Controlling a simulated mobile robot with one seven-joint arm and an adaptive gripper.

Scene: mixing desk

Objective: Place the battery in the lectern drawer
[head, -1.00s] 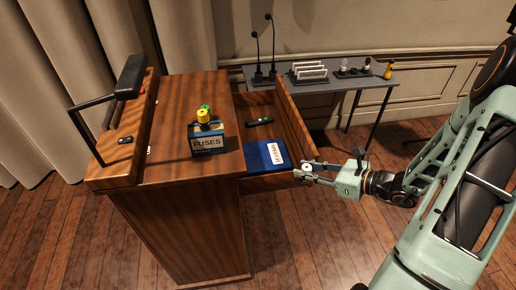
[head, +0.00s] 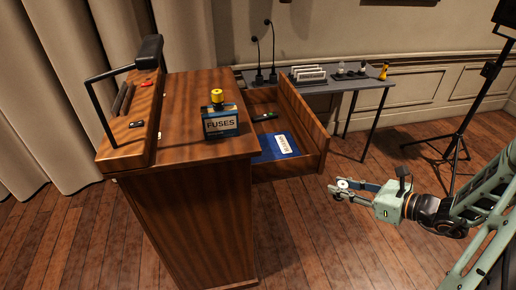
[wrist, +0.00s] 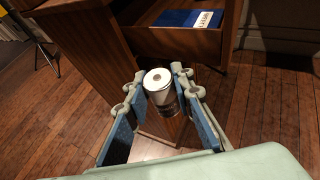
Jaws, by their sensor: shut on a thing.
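My gripper (head: 343,190) is shut on the battery (head: 343,184), a short cylinder with a pale round end. In the wrist view the battery (wrist: 159,84) sits between the two fingers with its white end facing the camera and a dark lower side. The lectern drawer (head: 303,118) stands pulled open on the right side of the wooden lectern (head: 185,200). My gripper is in the air to the right of the drawer, apart from it. In the wrist view the drawer (wrist: 195,40) is beyond the fingertips, at the top.
In the drawer lie a blue item with a white label (head: 267,149) and a small dark green object (head: 265,117). A fuses box (head: 221,122) stands on the lectern top. A grey side table (head: 350,82) is behind the drawer. A tripod (head: 462,130) stands at the right.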

